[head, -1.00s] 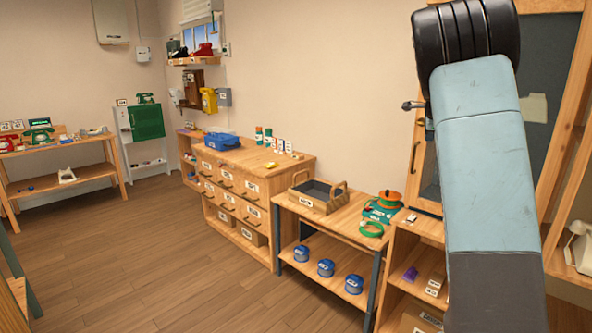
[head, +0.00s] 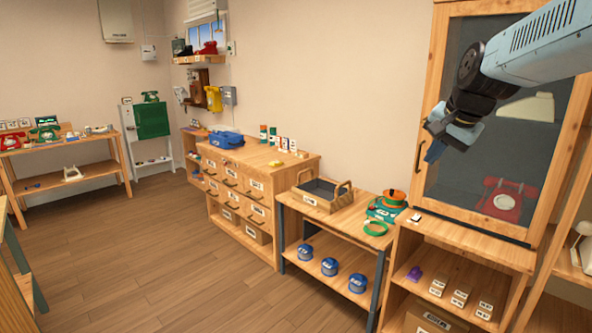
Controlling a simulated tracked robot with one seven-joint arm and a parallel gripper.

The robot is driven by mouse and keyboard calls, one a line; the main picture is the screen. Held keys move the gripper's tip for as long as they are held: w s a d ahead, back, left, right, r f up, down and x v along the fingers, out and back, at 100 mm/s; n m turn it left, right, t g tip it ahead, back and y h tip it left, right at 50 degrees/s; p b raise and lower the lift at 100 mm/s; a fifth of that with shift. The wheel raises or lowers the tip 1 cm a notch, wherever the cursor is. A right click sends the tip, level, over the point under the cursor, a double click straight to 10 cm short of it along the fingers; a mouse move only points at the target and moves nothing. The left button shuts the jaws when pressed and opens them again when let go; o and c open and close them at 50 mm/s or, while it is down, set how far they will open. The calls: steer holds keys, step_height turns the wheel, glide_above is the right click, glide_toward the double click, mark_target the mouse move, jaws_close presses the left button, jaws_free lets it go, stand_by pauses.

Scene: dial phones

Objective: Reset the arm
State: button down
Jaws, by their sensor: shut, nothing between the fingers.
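My gripper (head: 432,146) is at the upper right of the head view, at the end of my arm. It is shut and holds nothing. It hangs in the air in front of the glass-door cabinet (head: 437,92), above the wooden shelf unit (head: 470,240). The gap between gripper and cabinet is hard to judge. A red dial phone (head: 503,200) shows behind the cabinet's glass.
A low table (head: 345,222) holds a wooden tray (head: 322,194), a teal phone (head: 388,205) and a green ring (head: 375,228). Blue round tins (head: 329,266) stand on its lower shelf. A drawer chest (head: 258,185) is farther left. The floor (head: 150,255) at left is clear.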

steer(key=s+a+f+n, duration=0.2)
steer(key=s+n, duration=0.1)
steer(key=s, duration=0.3)
steer(key=s+a+f+n, duration=0.2)
steer(key=s, duration=0.4)
steer(key=s+a+f+n+h, duration=0.1)
steer(key=s+a+f+n, duration=0.1)
steer(key=s, duration=0.5)
steer(key=shift+a+f+n+g, duration=0.3)
steer(key=shift+f+n+g, duration=0.1)
steer(key=shift+n, duration=0.4)
steer(key=shift+s, duration=0.1)
